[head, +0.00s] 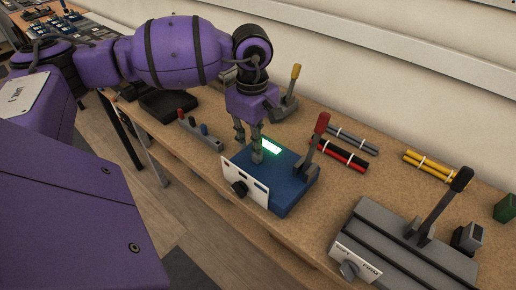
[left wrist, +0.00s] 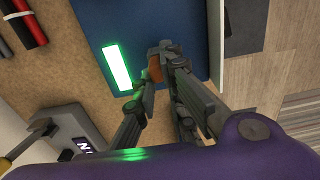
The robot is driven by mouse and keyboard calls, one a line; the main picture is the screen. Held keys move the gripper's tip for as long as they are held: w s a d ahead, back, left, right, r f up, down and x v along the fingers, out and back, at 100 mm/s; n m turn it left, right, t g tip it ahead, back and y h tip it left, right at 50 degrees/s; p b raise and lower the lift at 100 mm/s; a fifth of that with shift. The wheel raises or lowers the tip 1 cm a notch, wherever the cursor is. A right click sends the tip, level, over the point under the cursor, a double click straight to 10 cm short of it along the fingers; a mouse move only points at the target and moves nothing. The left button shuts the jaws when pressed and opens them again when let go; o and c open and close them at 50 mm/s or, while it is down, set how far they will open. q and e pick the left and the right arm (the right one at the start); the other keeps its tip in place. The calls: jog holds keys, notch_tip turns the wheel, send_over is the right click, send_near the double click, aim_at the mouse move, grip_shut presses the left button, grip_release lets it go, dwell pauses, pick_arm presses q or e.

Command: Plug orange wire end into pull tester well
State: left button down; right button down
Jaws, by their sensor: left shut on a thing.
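The pull tester (head: 290,190) is a blue box with a white front panel, a dark knob, a lit green display and a red-handled lever. My left gripper (head: 257,157) points down at its top, just beside the green display. In the left wrist view the blue tester top (left wrist: 188,20) lies under the gripper (left wrist: 158,62). A small orange-brown piece, seemingly the orange wire end (left wrist: 154,70), shows between the fingertips, and the gripper is shut on it. The fingers hide the well, so I cannot tell whether the wire end is in it. My right gripper is not in view.
Red and black wires (head: 343,154), grey wires (head: 352,139) and yellow wires (head: 432,166) lie bundled behind the tester. A grey machine with a black-handled lever (head: 395,245) stands at right.

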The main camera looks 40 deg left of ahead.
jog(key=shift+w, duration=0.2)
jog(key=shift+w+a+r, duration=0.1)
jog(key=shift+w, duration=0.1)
pick_arm(q)
jog(key=shift+r, duration=0.1)
jog(key=shift+r+p, duration=0.6)
jog(key=shift+r, duration=0.55)
jog(key=shift+r+p, duration=0.35)
jog(key=shift+r, duration=0.3)
jog(key=shift+r+p, duration=0.4)
jog(key=shift+r, duration=0.45)
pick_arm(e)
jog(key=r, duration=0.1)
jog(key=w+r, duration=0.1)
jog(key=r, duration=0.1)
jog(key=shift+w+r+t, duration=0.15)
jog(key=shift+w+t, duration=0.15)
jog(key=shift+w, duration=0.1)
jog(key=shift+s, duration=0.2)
